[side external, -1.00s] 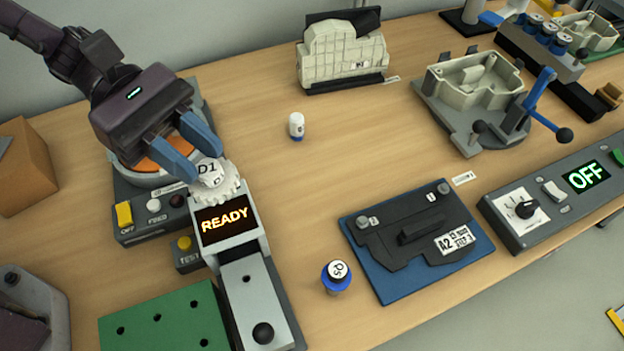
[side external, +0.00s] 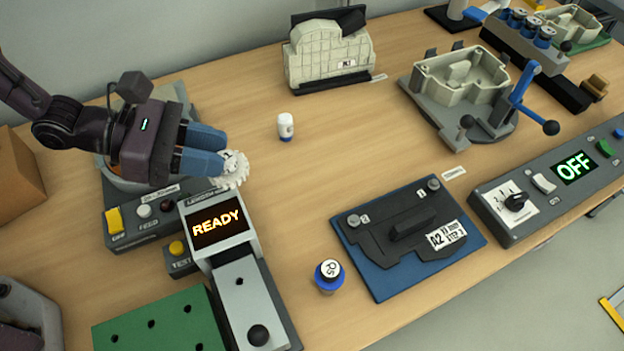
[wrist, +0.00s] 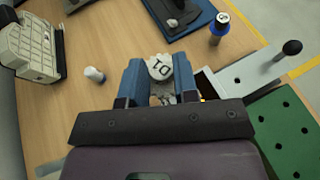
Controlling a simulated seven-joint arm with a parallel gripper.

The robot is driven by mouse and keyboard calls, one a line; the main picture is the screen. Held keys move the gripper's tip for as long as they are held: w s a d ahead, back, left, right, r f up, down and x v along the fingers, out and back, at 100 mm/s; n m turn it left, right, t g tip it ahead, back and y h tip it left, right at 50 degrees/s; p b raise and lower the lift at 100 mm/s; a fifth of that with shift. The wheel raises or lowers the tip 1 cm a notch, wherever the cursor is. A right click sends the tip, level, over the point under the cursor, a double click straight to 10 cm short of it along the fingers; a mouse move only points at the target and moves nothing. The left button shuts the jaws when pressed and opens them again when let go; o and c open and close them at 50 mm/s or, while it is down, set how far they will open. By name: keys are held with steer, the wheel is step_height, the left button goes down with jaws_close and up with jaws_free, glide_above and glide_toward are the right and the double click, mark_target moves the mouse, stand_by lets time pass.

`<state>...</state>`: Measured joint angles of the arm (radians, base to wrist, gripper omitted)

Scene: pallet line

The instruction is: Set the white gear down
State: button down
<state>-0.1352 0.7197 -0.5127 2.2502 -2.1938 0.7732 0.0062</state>
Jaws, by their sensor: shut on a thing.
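The white gear (side external: 236,168) is held between the blue fingertips of my gripper (side external: 212,160). In the side view it is tilted, with its toothed rim facing right, a little above and behind the READY display unit (side external: 218,222). In the wrist view the white gear (wrist: 161,68) shows its marked hub between the two fingers of my gripper (wrist: 158,80). Part of the gear is hidden by the fingers. I cannot tell the exact gap between the gear and the unit.
A small white bottle (side external: 286,127) stands on bare table to the right. A green board (side external: 150,325) is at the front. The table's middle is largely clear.

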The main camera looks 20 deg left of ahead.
steer(key=shift+f, duration=0.85)
steer(key=shift+w+a+r+g, duration=0.1)
steer(key=shift+a+r+g, duration=0.1)
steer(key=shift+g, duration=0.1)
steer(key=shift+w+d+f, duration=0.15)
steer(key=shift+w+d, duration=0.1)
steer(key=w+d+f, duration=0.2)
steer(key=w+f, duration=0.1)
steer(key=w+d+f, duration=0.3)
steer(key=w, duration=0.1)
steer(key=w+d+f, duration=0.2)
steer(key=w+f, duration=0.1)
steer(key=shift+w+d+f, duration=0.2)
steer(key=shift+w, duration=0.1)
steer(key=shift+w+d+f, duration=0.1)
steer(key=shift+f, duration=1.55)
